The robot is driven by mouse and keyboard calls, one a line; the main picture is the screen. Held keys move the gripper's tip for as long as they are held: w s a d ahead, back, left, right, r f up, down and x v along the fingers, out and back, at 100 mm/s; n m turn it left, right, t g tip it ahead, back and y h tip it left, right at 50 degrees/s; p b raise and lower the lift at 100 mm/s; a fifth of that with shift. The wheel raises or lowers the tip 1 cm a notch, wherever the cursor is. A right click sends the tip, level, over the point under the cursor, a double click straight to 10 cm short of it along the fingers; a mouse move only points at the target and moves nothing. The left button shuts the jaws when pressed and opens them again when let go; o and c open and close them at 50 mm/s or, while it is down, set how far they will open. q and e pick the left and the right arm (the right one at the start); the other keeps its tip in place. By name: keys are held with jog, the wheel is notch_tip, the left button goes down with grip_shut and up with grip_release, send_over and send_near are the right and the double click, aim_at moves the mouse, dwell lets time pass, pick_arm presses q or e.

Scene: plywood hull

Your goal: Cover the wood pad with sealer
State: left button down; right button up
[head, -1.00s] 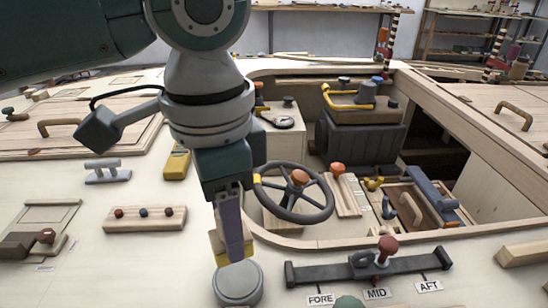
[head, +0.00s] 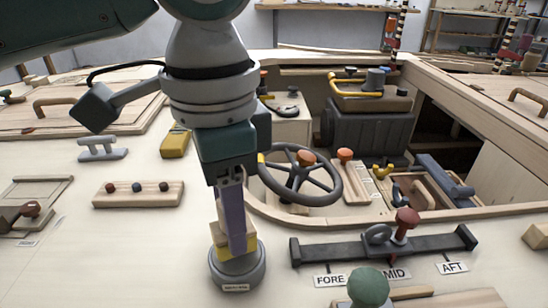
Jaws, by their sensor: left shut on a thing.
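My left gripper (head: 232,215) is shut on a small yellow and pale block (head: 240,244), pointing down. The block's lower end is over a round grey tin (head: 237,279) with a small label on its front. The block overlaps the tin's top, and I cannot tell whether it touches or dips in. The gripper hides part of the block. I cannot pick out the wood pad or the sealer for certain. My right gripper is out of view.
A dark slider rail (head: 345,250) with a red knob (head: 407,221) lies right of the tin. A steering wheel (head: 300,175) stands behind. A green ball (head: 369,287) is at the front.

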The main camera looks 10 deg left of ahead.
pick_arm(q)
jog(key=shift+f, duration=0.6)
dwell(0.7)
jog(key=shift+f+p, duration=0.15)
jog(key=shift+p, duration=0.2)
dwell(2.0)
notch_tip(320, 180, up, 7)
jog(key=p, duration=0.9)
dwell(0.3)
